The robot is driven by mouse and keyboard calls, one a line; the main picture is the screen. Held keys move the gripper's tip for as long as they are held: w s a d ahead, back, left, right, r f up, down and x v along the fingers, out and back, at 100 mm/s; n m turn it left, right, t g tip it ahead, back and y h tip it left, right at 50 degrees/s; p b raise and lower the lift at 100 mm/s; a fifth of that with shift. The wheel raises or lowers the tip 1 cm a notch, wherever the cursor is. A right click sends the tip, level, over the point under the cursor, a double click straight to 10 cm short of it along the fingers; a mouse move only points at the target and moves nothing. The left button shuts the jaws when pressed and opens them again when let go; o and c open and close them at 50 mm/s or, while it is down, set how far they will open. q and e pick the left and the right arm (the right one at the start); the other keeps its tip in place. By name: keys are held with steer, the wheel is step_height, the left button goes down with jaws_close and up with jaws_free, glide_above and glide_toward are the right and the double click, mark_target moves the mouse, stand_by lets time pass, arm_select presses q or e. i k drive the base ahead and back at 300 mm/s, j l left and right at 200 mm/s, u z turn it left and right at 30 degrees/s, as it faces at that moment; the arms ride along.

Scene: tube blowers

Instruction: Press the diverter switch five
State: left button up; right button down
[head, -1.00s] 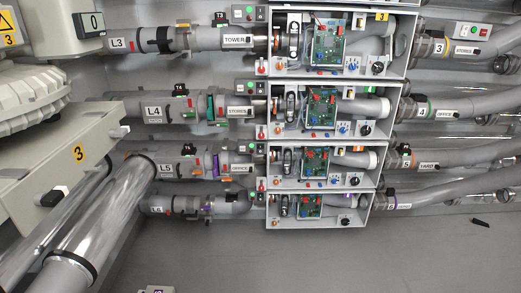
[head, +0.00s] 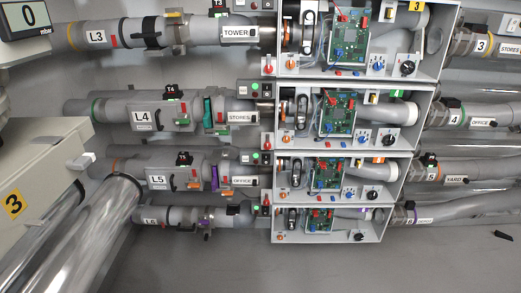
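Neither of my grippers is in view. The tube labelled L5 (head: 157,181) runs across the third row in the head view and enters an open grey box (head: 282,190). This box holds a green circuit board (head: 328,174) with red parts, a blue knob and a black knob (head: 372,194). A small grey panel with a green light (head: 255,158) sits at the box's left edge. A black clip-like part (head: 184,158) stands on the L5 tube. On the right, a black part (head: 429,159) sits on the tube by label 5 (head: 432,177). I cannot tell which part is the diverter switch.
Similar boxes and tubes marked L3 (head: 96,36), L4 (head: 142,117) and L6 (head: 150,221) lie above and below. The grey floor at lower middle is mostly clear.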

mark_target(266, 158)
steer(key=i+l+u, duration=0.1)
steer(key=i, duration=0.4)
steer(key=i+l+u, duration=0.1)
steer(key=i, duration=0.35)
steer(key=i+l+u, duration=0.1)
steer(key=i, duration=0.4)
steer(key=i+l+u, duration=0.1)
steer(key=i+l, duration=0.2)
steer(key=i, duration=0.15)
